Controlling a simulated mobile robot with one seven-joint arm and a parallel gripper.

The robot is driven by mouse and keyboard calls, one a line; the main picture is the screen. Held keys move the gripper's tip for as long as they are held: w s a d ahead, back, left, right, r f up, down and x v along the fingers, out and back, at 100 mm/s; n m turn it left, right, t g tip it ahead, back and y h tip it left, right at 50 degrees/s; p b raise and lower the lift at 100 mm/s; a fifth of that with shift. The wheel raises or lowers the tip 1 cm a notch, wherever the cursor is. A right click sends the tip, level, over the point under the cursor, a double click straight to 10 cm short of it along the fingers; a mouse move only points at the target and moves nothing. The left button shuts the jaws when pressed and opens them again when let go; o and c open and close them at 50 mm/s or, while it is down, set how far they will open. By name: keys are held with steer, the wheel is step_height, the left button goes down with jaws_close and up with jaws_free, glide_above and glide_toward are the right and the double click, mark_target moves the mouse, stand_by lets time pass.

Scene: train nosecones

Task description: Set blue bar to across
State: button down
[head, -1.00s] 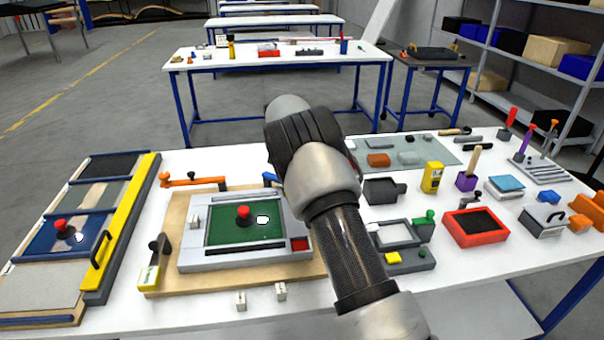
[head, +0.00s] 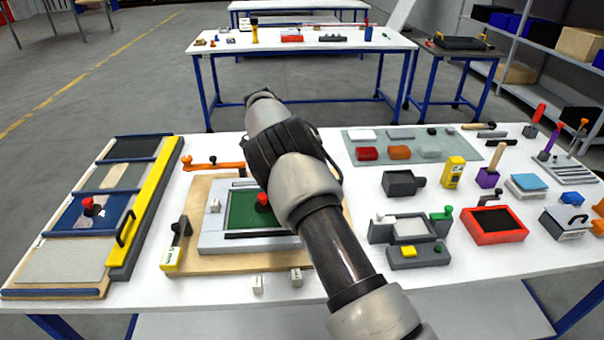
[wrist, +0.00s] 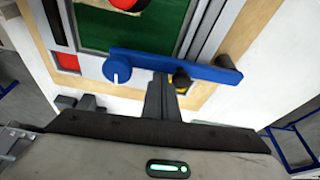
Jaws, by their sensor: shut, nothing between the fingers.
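The blue bar (wrist: 175,64) shows in the wrist view. It runs nearly level across that picture, from a round blue knob with a white mark (wrist: 117,70) at its left end, over the grey frame, to a dark knob (wrist: 225,62) at its right end. In the head view my arm hides it. My gripper (wrist: 160,80) is shut and empty, its fingertips right at the bar's lower edge. I cannot tell whether they touch it. A black knob on a yellow piece (wrist: 180,82) sits just right of the fingers.
The green panel (head: 240,212) lies in a grey frame on a wooden board, with a red knob (head: 263,201) on it. An orange bar (head: 215,165) lies at the board's back left. The yellow-black handled piece (head: 175,250) stands at its front left.

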steer(key=shift+a, duration=0.35)
stand_by(0.3)
steer(key=d+b, duration=0.1)
steer(key=d, duration=0.3)
steer(key=shift+d, duration=0.4)
steer(key=a+v, duration=0.1)
steer(key=v, duration=0.8)
steer(key=s+d+r+n+t+y+p, duration=0.1)
steer(key=s+d+r+n+y+p, duration=0.2)
steer(key=s+r, duration=0.65)
steer(key=s+d+r+n+t+p, duration=0.1)
steer(key=s+d+r+n, duration=0.35)
steer(key=r, duration=0.75)
steer(key=s+f+n+t+p, duration=0.1)
steer(key=s+n, duration=0.8)
steer(key=s, duration=1.8)
steer(key=shift+s+d+t+y+p, duration=0.4)
steer(key=shift+t+p, duration=0.4)
steer(key=shift+t, duration=0.3)
